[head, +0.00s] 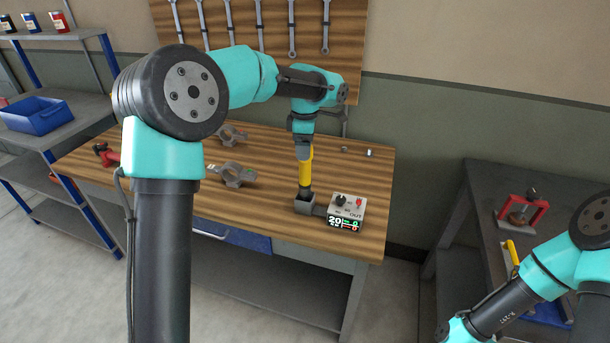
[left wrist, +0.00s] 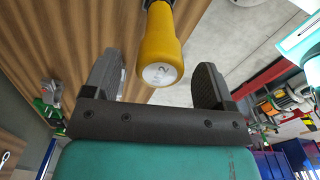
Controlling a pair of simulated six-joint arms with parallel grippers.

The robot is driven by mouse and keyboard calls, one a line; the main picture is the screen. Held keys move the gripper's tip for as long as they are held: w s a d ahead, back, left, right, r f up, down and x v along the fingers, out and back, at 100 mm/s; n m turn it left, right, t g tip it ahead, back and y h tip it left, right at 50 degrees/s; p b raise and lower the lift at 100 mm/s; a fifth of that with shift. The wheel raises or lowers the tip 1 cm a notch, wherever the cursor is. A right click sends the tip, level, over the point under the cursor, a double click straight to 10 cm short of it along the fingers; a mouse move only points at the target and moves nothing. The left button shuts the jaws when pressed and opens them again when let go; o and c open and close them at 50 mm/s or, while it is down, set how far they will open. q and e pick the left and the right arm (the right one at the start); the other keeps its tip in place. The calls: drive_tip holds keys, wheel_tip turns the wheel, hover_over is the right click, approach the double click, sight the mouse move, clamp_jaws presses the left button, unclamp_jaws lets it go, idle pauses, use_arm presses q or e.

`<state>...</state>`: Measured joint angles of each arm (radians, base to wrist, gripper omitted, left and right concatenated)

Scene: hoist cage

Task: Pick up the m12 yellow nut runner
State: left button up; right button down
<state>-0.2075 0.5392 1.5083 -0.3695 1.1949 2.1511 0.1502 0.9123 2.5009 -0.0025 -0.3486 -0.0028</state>
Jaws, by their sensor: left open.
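The yellow nut runner (head: 305,172) stands upright in a grey square holder (head: 306,207) on the wooden bench. In the left wrist view the end of the yellow nut runner (left wrist: 160,50) faces the camera, with a round white label that seems to end in 2. My left gripper (head: 303,148) is open and points down at the top of the tool. In the left wrist view my left gripper (left wrist: 156,68) has one finger on each side of the yellow end, with gaps showing on both sides. My right gripper is out of view.
A control box (head: 346,212) with a lit display stands right beside the holder. Grey clamp rings (head: 232,174) lie on the bench to the left. A dark side bench (head: 480,190) at right carries a red fixture (head: 522,210) and another yellow-handled item (head: 512,252).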

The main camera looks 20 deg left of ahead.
use_arm(q)
drive_tip(key=shift+f, duration=1.2)
clamp_jaws()
